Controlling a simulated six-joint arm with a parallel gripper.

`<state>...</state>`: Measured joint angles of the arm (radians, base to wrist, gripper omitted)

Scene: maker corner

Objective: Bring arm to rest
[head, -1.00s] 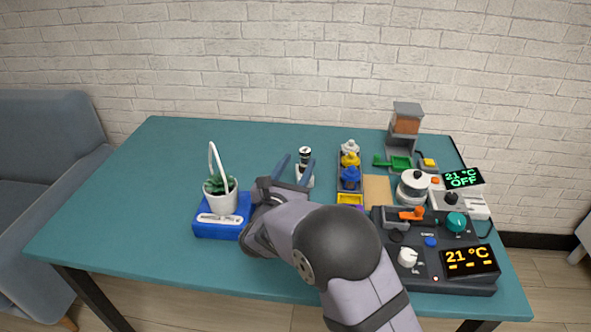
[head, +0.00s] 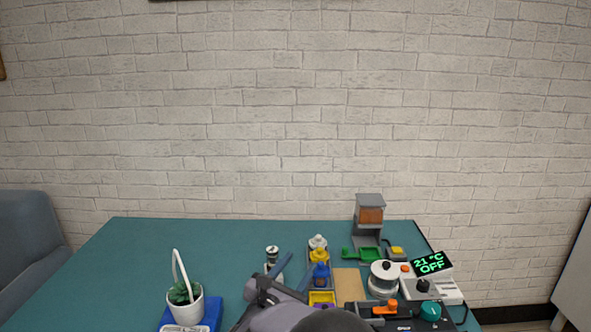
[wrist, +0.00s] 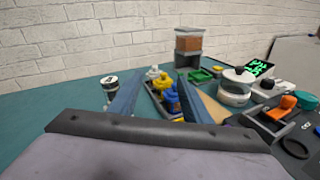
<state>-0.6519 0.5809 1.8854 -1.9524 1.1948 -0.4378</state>
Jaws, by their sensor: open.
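My gripper (head: 295,273) is at the lower middle of the head view, over the teal table. Its two blue fingers are spread apart with nothing between them. In the wrist view my gripper (wrist: 150,100) also shows open and empty, with the fingers pointing away over the table. The lower part of my arm is cut off by the bottom edge of the head view.
A potted plant (head: 187,303) stands on a blue base at left. A small bottle (head: 272,256), a rack of coloured pieces (head: 319,270), a pot (head: 383,278) and a control panel (head: 400,313) crowd the right. The table's (head: 140,250) back left is clear.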

